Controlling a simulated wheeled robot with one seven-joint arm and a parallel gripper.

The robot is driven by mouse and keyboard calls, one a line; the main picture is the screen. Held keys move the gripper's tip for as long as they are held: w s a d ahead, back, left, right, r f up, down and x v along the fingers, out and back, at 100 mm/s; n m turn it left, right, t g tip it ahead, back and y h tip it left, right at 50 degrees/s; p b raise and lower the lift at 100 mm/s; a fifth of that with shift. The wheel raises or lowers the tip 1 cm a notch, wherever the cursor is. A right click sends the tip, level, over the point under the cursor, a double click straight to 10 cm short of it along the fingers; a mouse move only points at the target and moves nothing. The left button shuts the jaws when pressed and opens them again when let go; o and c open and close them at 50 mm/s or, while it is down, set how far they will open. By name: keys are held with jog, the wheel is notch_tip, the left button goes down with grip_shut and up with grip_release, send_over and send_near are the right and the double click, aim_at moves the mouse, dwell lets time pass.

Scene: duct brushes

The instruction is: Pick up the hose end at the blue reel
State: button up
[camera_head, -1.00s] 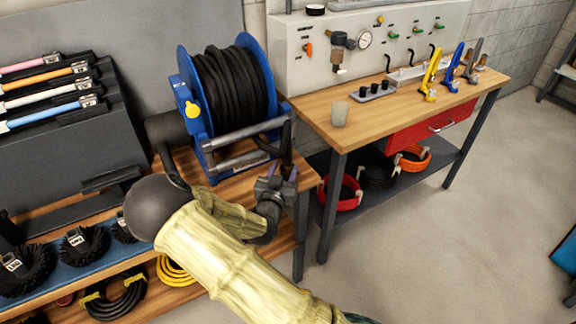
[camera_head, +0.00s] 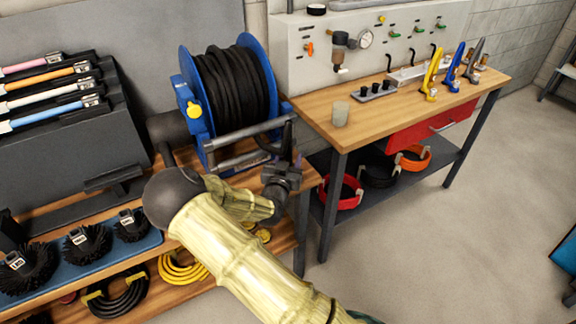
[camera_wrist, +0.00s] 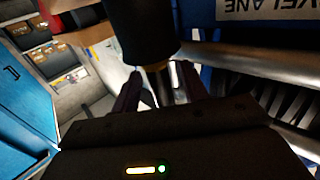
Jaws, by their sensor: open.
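The blue reel (camera_head: 186,95) stands on the wooden bench, wound with black hose (camera_head: 232,88). Its hose end (camera_wrist: 142,30) shows in the wrist view as a thick dark cylinder with a brass-coloured ring and a narrower metal tip. In the head view, a dark upright piece at the reel's front right corner (camera_head: 287,138) may be this hose end; I cannot tell for sure. My gripper (camera_head: 284,163) is just below that corner, fingers up. In the wrist view my gripper (camera_wrist: 161,78) is open, with one finger on each side of the metal tip; contact is unclear.
The reel's metal bar (camera_wrist: 250,62) runs close to the right of my fingers. A wooden workbench (camera_head: 320,108) with a cup (camera_head: 340,113) stands to the right. Brushes (camera_head: 88,243) and coiled hoses (camera_head: 182,268) lie at the lower left.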

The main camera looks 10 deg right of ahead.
aim_at(289, 141)
jog(key=shift+c, duration=0.2)
grip_shut()
jog(key=shift+r, duration=0.15)
notch_tip(289, 141, up, 10)
jog(key=shift+f, duration=0.1)
dwell(0.4)
dwell(0.5)
